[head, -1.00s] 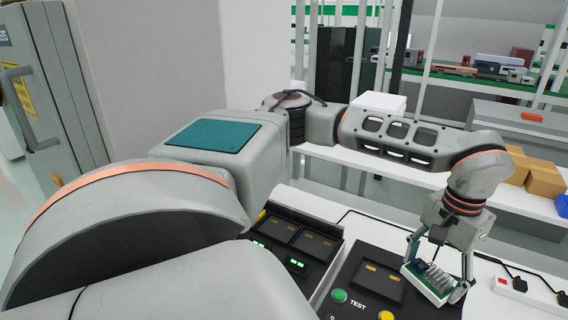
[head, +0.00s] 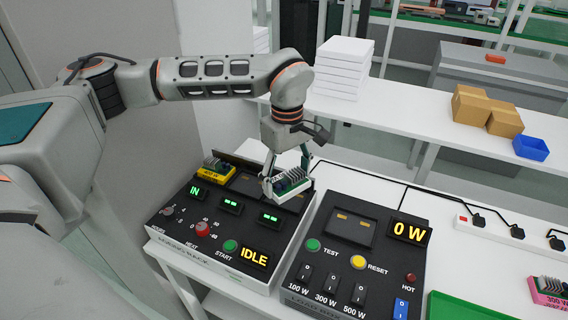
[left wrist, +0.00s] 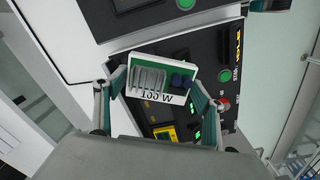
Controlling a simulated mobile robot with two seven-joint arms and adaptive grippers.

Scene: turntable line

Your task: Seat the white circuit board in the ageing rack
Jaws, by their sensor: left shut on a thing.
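My left gripper (head: 287,176) is shut on the white circuit board (head: 292,187), holding it by two opposite edges over the back right of the ageing rack (head: 240,228). The board carries grey fins and dark round parts on green. In the left wrist view the board (left wrist: 160,80) sits between the fingers (left wrist: 157,98), with a watt label on its near edge. A yellow board (head: 217,170) stands in the rack's left bay, and the middle bay (head: 247,184) looks empty. The right bay is mostly hidden behind the board and fingers, so I cannot tell whether the board touches it. My right gripper is out of view.
The rack's display reads IDLE (head: 254,258). A test station (head: 335,265) with an empty bay (head: 350,227) and a 0 W display stands to its right. A pink board (head: 547,290) and green tray (head: 465,308) lie at the lower right. White boxes (head: 342,66) stand behind.

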